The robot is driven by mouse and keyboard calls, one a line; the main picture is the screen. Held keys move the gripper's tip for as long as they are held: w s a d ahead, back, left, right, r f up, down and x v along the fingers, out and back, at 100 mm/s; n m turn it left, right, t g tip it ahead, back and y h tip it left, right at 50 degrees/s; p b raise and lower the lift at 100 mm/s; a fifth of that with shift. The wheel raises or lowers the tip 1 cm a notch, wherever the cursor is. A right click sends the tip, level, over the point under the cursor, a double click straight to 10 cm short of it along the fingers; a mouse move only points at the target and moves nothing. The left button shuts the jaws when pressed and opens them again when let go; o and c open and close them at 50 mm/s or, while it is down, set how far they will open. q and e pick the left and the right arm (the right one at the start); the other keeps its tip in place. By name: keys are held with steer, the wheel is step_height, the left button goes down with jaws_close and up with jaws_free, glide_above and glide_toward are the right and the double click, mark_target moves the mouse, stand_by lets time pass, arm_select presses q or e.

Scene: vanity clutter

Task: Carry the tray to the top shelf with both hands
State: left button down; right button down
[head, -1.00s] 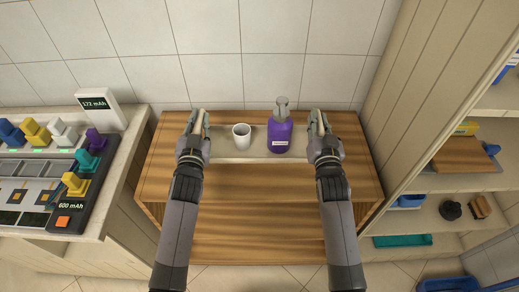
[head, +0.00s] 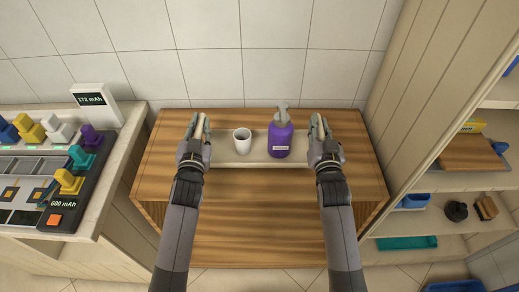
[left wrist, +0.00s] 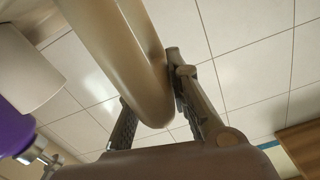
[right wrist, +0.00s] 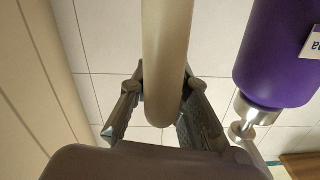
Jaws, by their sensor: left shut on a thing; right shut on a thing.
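A pale beige tray (head: 262,159) shows in the head view between my two grippers, over the wooden cabinet. A white cup (head: 242,141) and a purple pump bottle (head: 280,139) stand upright on it. My left gripper (head: 201,124) is shut on the tray's left end, and my right gripper (head: 318,124) is shut on its right end. In the left wrist view the tray's pale end bar (left wrist: 125,55) passes between the fingers; the right wrist view shows the other end bar (right wrist: 166,60). I cannot tell whether the tray touches the cabinet top.
The wooden cabinet (head: 260,220) stands against a tiled wall. At left is a counter with a charging station (head: 60,190) and coloured blocks. At right is an open shelf unit (head: 445,182) holding a wooden board (head: 468,153), a blue bin and small items.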

arm_select(q)
steer(key=shift+f+b, duration=0.45)
steer(key=shift+f, duration=0.15)
arm_select(e)
steer(key=shift+f, duration=0.55)
arm_select(q)
steer(key=c, duration=1.5)
jaws_free()
arm_select(e)
steer(key=c, duration=1.5)
jaws_free()
arm_select(q)
steer(key=shift+s, duration=0.15)
steer(key=shift+s, duration=0.25)
arm_select(e)
steer(key=shift+s, duration=0.25)
arm_select(q)
steer(key=s, duration=1.1)
steer(key=shift+s, duration=0.15)
arm_select(e)
steer(key=s, duration=1.1)
steer(key=shift+s, duration=0.35)
